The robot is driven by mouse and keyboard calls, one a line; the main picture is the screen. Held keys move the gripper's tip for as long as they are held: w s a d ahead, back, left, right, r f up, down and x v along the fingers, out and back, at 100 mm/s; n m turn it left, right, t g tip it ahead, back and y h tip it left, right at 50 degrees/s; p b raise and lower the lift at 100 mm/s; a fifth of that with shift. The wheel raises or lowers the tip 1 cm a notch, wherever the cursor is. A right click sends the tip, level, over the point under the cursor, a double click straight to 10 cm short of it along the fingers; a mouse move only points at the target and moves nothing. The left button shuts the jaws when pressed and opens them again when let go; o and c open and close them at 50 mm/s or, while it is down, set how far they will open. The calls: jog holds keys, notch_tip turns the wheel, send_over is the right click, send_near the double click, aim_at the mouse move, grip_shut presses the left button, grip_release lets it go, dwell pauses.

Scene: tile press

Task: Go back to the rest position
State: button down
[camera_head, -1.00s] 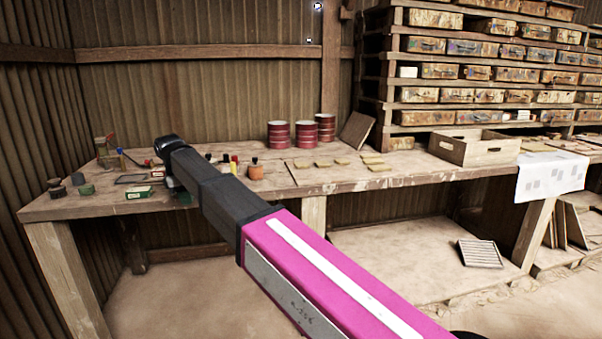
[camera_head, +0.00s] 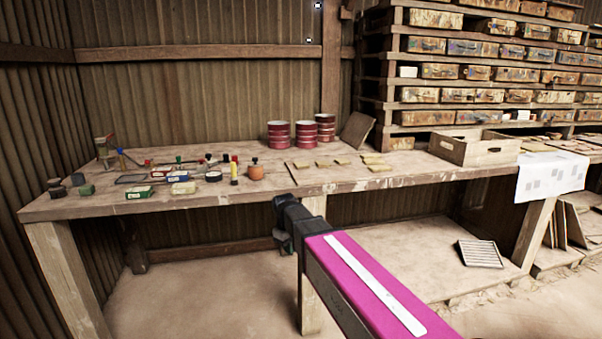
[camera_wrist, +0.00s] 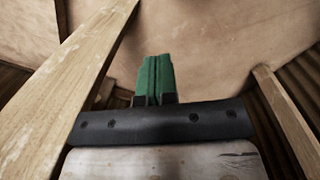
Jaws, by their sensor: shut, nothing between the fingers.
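My gripper shows in the wrist view (camera_wrist: 156,82), its two green fingers pressed together with nothing between them. In the head view my pink and black arm reaches up from the bottom right, and its dark end (camera_head: 284,238) hangs below the front edge of the workbench (camera_head: 110,208), near a wooden leg. In the wrist view a pale wooden beam (camera_wrist: 62,85) runs diagonally at the left of the fingers.
The bench holds small bottles and boxes (camera_head: 139,192), red tins (camera_head: 278,134), tile pieces on a board (camera_head: 322,165) and a wooden crate (camera_head: 474,148). A slatted tray (camera_head: 480,253) lies on the lower surface at right. A wooden leg (camera_head: 312,290) stands beside my arm.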

jog(key=s+d+f+m, duration=0.3)
jog(key=s+d+f, duration=0.1)
jog(key=d, duration=0.3)
jog(key=s+d+f+m, duration=0.3)
jog(key=d+f, duration=0.1)
jog(key=d, duration=0.4)
jog(key=s+d+f+m, duration=0.3)
jog(key=s+d, duration=0.1)
jog(key=d, duration=0.4)
jog(key=shift+s+d+f+m+y, duration=0.2)
jog(key=shift+s+f+m+y, duration=0.1)
jog(key=shift+s+f+y, duration=0.1)
